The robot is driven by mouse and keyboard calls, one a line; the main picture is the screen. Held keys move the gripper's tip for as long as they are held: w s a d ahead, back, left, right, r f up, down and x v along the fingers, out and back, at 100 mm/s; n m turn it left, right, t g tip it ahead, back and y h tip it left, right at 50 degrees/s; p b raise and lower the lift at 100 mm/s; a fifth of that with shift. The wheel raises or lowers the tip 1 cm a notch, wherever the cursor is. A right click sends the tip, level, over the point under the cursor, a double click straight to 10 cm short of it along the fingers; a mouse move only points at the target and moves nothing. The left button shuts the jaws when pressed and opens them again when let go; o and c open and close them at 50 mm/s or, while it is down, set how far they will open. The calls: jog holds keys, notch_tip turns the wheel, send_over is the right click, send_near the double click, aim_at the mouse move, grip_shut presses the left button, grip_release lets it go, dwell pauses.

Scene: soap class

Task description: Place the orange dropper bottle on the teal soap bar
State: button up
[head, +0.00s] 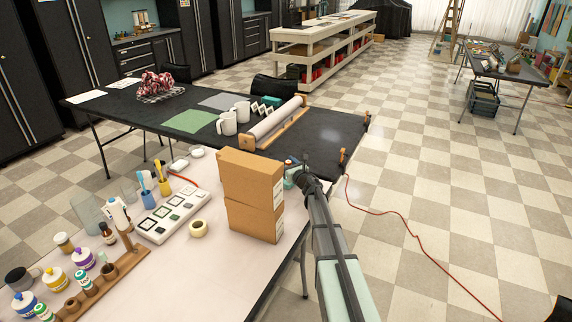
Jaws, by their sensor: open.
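The small amber-brown bottle (107,234) at the left of the near table may be the orange dropper bottle; its details are too small to be sure. A small teal block (271,101) on the dark far table, beside the zigzag rack, may be the teal soap bar. My gripper (291,163) is just right of the upper cardboard box, near the gap between the two tables. The box partly hides it, and its fingers are hard to make out. It is open, with nothing seen held. It is well apart from both the bottle and the teal block.
Two stacked cardboard boxes (250,200) stand beside my arm.

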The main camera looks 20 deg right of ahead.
jog(key=shift+s+r, duration=0.1)
jog(key=shift+r, duration=0.05)
jog(key=s, duration=0.3)
jog(key=s+d, duration=0.1)
jog(key=s, duration=0.3)
jog(key=s+d, duration=0.1)
jog(key=s, duration=0.3)
jog(key=shift+s+d, duration=0.1)
jog(key=shift+s, duration=0.15)
